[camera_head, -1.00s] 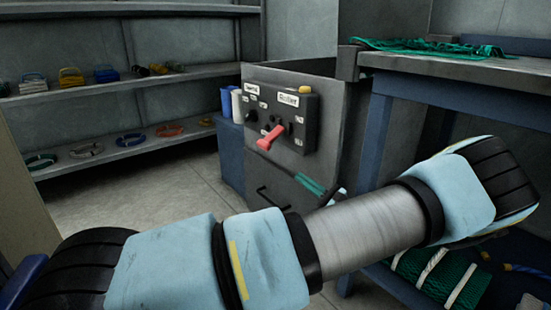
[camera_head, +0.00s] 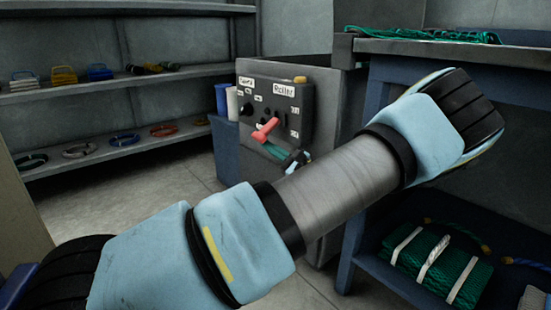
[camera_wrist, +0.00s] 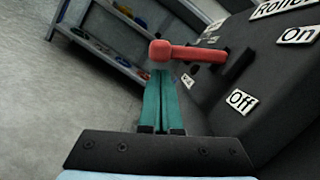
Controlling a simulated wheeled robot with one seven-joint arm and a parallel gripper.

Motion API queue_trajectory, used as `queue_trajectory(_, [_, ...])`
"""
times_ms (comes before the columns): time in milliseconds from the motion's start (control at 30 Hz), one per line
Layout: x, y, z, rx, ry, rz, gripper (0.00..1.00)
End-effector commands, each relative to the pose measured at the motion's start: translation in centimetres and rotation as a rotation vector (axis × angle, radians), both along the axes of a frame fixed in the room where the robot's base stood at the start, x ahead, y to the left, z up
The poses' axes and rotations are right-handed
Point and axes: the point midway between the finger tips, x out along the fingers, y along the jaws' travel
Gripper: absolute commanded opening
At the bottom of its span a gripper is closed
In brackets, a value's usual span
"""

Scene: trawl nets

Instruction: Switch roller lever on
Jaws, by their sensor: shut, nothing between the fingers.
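The red roller lever (camera_head: 266,130) sticks out from the dark control panel (camera_head: 272,92) under the "Roller" label. In the wrist view the lever (camera_wrist: 195,53) has a round knob end and comes out of a slot. The "On" plate (camera_wrist: 299,35) is above and the "Off" plate (camera_wrist: 241,101) below, beside the slot. I cannot tell its exact setting. My gripper (camera_head: 273,150) is just below the lever, with its teal fingers shut and empty. In the wrist view the fingertips (camera_wrist: 161,74) lie beneath the knob end; whether they touch it is unclear.
A black knob (camera_head: 246,109) is left of the lever. A workbench (camera_head: 440,47) with green netting stands right, with a bundled net (camera_head: 435,263) on its lower shelf. Shelves (camera_head: 100,92) line the left wall. Blue and white rolls (camera_head: 226,100) stand beside the panel cabinet.

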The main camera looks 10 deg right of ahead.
Motion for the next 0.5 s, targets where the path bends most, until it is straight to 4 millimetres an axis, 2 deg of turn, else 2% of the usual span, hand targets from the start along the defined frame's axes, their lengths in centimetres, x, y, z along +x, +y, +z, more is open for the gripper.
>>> queue_trajectory(500, [-0.12, 0.18, 0.41, 0.007, 0.004, 0.000, 0.00])
